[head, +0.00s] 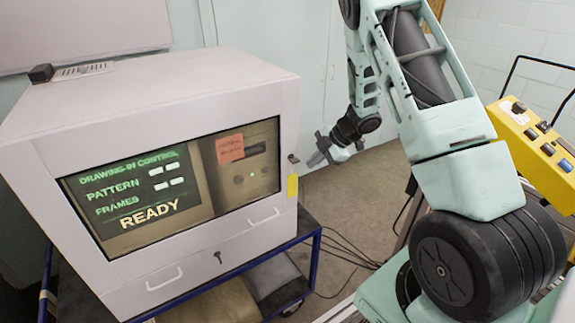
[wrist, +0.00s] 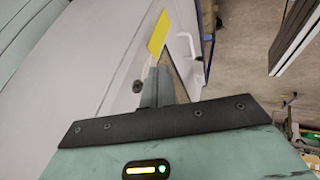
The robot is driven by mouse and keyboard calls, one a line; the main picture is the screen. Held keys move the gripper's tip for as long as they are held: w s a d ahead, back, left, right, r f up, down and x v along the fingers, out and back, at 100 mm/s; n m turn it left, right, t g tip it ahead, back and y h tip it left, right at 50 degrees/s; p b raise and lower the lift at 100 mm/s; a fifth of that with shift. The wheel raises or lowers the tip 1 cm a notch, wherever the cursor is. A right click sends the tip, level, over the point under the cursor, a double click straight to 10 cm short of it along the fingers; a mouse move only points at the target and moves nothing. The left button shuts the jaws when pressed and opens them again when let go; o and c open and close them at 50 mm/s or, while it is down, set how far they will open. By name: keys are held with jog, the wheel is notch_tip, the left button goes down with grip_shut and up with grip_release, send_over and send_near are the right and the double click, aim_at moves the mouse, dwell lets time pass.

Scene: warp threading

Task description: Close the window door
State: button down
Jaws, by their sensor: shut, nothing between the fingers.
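The window door (head: 100,262) is the light grey front panel of the cabinet, framing a wide dark window with a lit "READY" display (head: 148,216). It looks about flush with the cabinet front; I cannot tell whether a small gap remains. A dark latch knob (head: 292,158) and a yellow tag (head: 292,187) sit at its right edge. In the wrist view the knob (wrist: 137,86) and the yellow tag (wrist: 158,35) are close to the fingertips. My gripper (head: 318,157) is shut and empty, just right of the cabinet's right edge. Its fingers (wrist: 158,88) also show in the wrist view; contact is unclear.
Below the window are white handles (head: 264,216) and a key (head: 217,257). The cabinet (head: 150,95) stands on a blue-framed cart (head: 313,262). Cables lie on the floor to its right. A yellow control box (head: 535,150) stands at the far right.

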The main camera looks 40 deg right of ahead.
jog(key=b+v, duration=0.2)
jog(key=v, duration=0.6)
jog(key=shift+s, duration=0.4)
